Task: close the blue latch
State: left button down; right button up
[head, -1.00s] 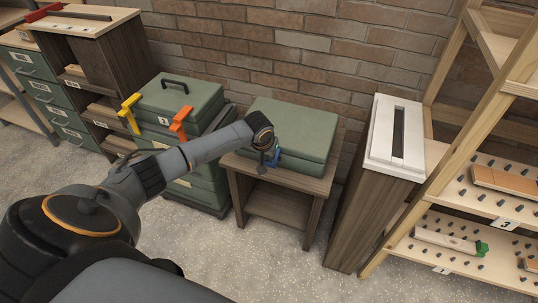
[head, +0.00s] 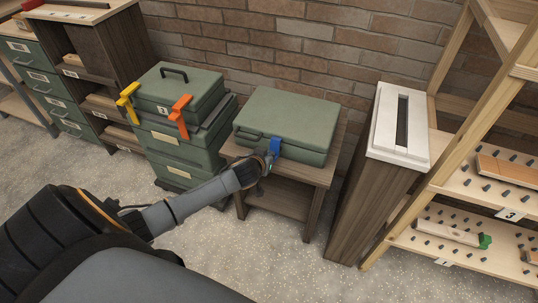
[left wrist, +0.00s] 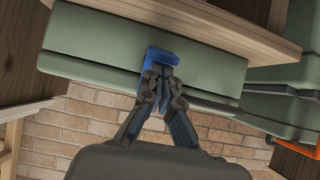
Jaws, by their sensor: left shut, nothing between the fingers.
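The blue latch (head: 275,147) is on the front of a closed green case (head: 290,115), which lies on a small wooden table (head: 317,175). My left gripper (head: 266,160) is at the front of the case, right by the latch. In the left wrist view, the latch (left wrist: 160,58) shows just beyond the shut fingers of my left gripper (left wrist: 162,80). The fingertips overlap the latch in the picture, and I cannot tell whether they touch it. Nothing is held between them. My right gripper is not in view.
A stack of green cases (head: 180,100) with a yellow latch (head: 127,102) and an orange latch (head: 179,116) stands left of the table. A white-topped wooden box (head: 398,130) and wooden shelves (head: 480,190) stand at the right. The brick wall (head: 300,40) is behind.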

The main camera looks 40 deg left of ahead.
pick_arm(q)
jog(key=shift+r+p, duration=0.1)
jog(key=shift+p, duration=0.2)
jog(key=shift+r+p, duration=0.75)
jog(key=shift+p, duration=0.05)
jog(key=shift+w, duration=0.1)
jog(key=shift+r+p, duration=0.3)
jog(key=shift+p, duration=0.05)
notch_tip(320, 180, up, 4)
jog(key=p, duration=0.3)
jog(key=shift+a+f, duration=0.1)
jog(key=shift+f, duration=0.05)
jog(key=s+d+r, duration=0.2)
jog(key=s, duration=0.7)
jog(key=shift+s+d, duration=0.2)
jog(key=shift+s, duration=0.05)
